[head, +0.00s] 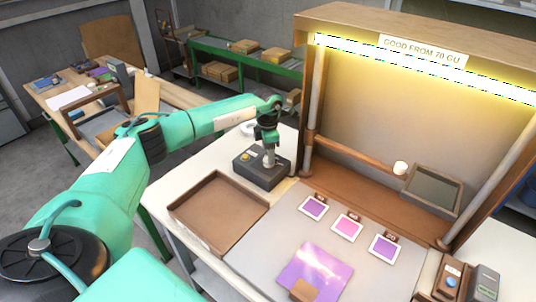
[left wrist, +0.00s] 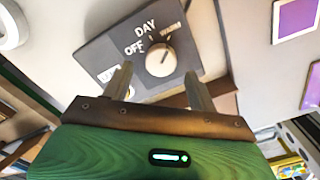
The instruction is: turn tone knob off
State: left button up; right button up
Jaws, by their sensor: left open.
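The tone knob (left wrist: 161,59) is a pale round dial on a dark control box (head: 250,176). In the left wrist view, white labels DAY, OFF and WARM stand around it. A thin dark mark on the knob seems to point up towards the side between DAY and WARM, but it is too small to be sure. My left gripper (left wrist: 158,72) is open, with its fingers pointing at the box and one fingertip on either side of the knob; I cannot tell whether they touch it. In the head view my left gripper (head: 267,154) is over the box and covers the knob.
A lit yellow-white strip (head: 420,68) runs along the top of the wooden booth. An empty brown tray (head: 222,238) lies in front of the box. Colour swatches (head: 347,227) and a purple sheet (head: 315,268) lie to the right.

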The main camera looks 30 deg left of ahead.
pick_arm(q)
notch_tip(320, 180, down, 2)
jog(key=shift+f, duration=0.6)
pick_arm(e)
jog(key=shift+w+r, duration=0.25)
jog(key=shift+r, duration=0.2)
pick_arm(q)
jog(key=c, duration=1)
pick_arm(e)
jog(key=shift+s, duration=0.15)
